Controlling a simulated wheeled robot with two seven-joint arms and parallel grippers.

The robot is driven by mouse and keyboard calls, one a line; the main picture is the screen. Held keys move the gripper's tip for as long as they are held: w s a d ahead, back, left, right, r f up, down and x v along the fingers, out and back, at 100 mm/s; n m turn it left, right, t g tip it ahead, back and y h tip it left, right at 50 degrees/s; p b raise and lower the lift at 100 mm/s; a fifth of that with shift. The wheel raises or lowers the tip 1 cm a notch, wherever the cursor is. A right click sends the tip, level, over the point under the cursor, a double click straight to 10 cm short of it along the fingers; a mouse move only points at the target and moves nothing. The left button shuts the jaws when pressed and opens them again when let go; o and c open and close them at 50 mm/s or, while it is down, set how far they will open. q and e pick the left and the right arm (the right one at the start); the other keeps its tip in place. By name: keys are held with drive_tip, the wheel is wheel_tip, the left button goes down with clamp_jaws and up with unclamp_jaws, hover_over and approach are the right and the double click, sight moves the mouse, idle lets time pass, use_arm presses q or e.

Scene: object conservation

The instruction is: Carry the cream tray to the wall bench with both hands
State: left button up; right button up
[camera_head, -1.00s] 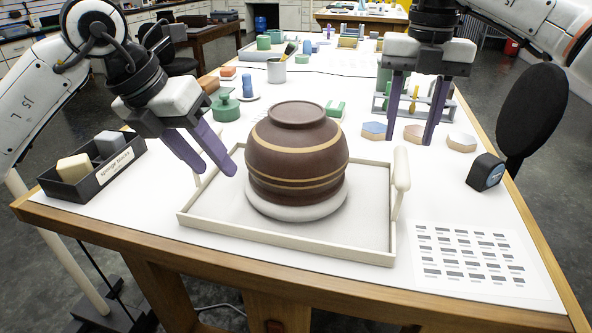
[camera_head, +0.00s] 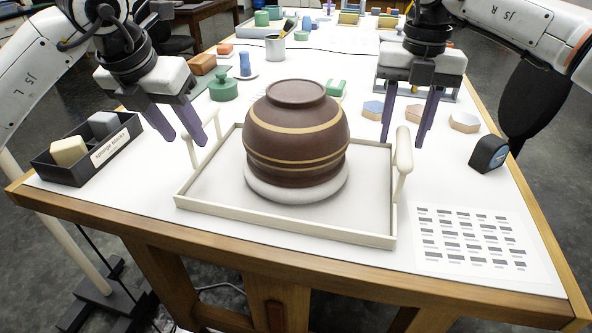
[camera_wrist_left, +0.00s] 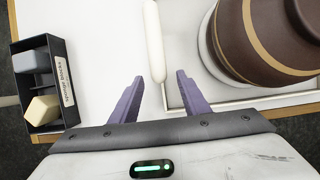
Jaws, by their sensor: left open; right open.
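The cream tray (camera_head: 285,227) lies on the table near its front edge, with an upright handle at each side. A large brown pot with tan bands (camera_head: 297,130) sits upside down on a white ring (camera_head: 295,190) in the tray. My left gripper (camera_head: 188,143) is open and empty above the tray's left handle (camera_head: 203,140); in the left wrist view that handle (camera_wrist_left: 154,40) lies ahead of and between the fingers. My right gripper (camera_head: 402,142) is open and empty, just behind and above the right handle (camera_head: 404,160) from this view.
A black box of sponge blocks (camera_head: 85,155) stands left of the tray. A printed sheet (camera_head: 475,243) and a dark clock-like block (camera_head: 488,153) lie to the right.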

sight(394, 164)
use_arm(q)
drive_tip(key=shift+x, duration=2.25)
use_arm(e)
drive_tip(key=shift+f, duration=2.2)
use_arm(q)
clamp_jaws()
use_arm(e)
clamp_jaws()
use_arm(q)
drive_tip(key=shift+w+r, duration=0.15)
drive_tip(key=shift+r, duration=0.2)
use_arm(e)
drive_tip(key=shift+w+r, duration=0.15)
drive_tip(key=shift+r, duration=0.1)
